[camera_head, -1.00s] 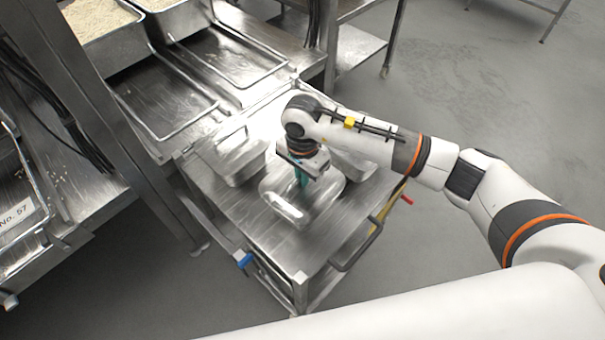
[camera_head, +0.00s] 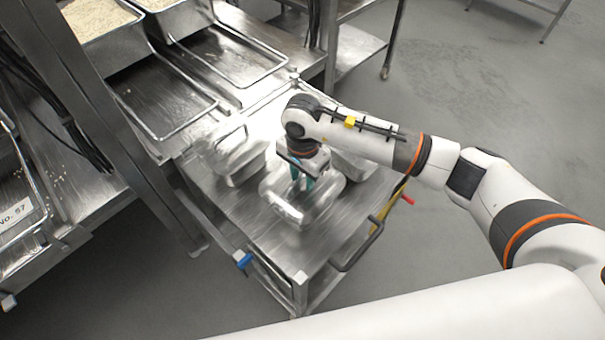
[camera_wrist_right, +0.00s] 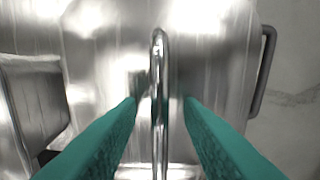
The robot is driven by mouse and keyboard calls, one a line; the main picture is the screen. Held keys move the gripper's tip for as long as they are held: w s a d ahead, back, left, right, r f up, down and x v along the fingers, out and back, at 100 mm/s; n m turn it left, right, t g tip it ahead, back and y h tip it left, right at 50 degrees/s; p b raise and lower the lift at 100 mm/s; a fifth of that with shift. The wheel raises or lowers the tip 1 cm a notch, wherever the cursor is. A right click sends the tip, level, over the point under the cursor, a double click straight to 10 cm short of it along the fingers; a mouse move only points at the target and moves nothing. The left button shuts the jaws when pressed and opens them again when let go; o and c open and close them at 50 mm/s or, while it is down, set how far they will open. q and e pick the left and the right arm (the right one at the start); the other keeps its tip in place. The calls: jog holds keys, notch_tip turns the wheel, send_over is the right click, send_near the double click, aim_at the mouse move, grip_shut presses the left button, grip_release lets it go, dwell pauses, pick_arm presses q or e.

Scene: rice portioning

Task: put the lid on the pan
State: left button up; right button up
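A shiny metal lid (camera_head: 285,208) with an upright loop handle (camera_wrist_right: 160,85) lies beneath my right gripper on the cart, over what looks like a metal pan; I cannot tell how closely it sits on the rim. My right gripper (camera_head: 301,184) has teal fingers and points down at the lid. In the right wrist view the fingers (camera_wrist_right: 161,103) stand on both sides of the handle, with a gap on each side, so the gripper is open around it. My left gripper is not in view.
Another metal pan (camera_head: 236,165) stands close on the left of the cart, and a third (camera_head: 354,166) is partly hidden behind my right arm. The steel cart (camera_head: 272,250) has bare room at its front. Rice trays (camera_head: 120,50) stand at the upper left.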

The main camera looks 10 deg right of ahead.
notch_tip(320, 180, up, 12)
jog(key=b, duration=0.3)
dwell(0.5)
